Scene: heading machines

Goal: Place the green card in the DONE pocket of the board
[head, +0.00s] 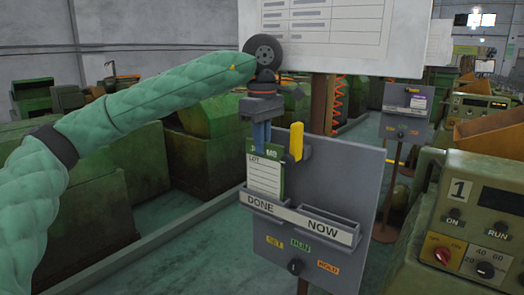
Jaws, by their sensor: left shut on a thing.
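The green card (265,175) has a green top and a white "LOT" panel. It hangs upright against the front of the grey board (335,180), with its lower edge at the DONE pocket (262,203). My left gripper (262,142) comes down from above and is shut on the card's top edge. The card's bottom edge is hidden by the pocket front or just behind it; I cannot tell how deep it sits. The NOW pocket (322,226) to the right looks empty. My right gripper is not in view.
A yellow piece (296,141) sits on a holder at the board's top, close right of my left gripper. SET, RUN and HOLD labels surround a black knob (294,267) below the pockets. A machine control panel (478,225) stands at right.

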